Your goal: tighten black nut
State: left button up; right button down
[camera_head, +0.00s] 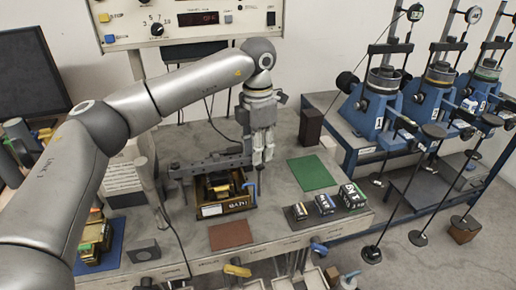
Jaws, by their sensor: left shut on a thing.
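My left arm reaches in from the left, and my left gripper (262,160) points down over the bench, by the right end of a grey metal frame (210,163). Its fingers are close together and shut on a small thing. The fingers hide that thing, so I cannot tell from this view whether it is the black nut. I cannot make out a black nut elsewhere on the frame. My right gripper is not in view.
A wooden tray (241,207) with brass-coloured blocks stands in front of the frame. A green mat (311,173), a brown mat (230,236) and several small labelled boxes (326,204) lie nearby. A control panel (190,20) stands behind. Blue lever machines (375,108) stand at the right.

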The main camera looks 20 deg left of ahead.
pick_arm(q)
jog(key=shift+r, duration=0.15)
jog(key=o, duration=1)
jog(key=shift+a, duration=0.1)
notch_tip(320, 180, up, 12)
jog(key=shift+f, duration=0.1)
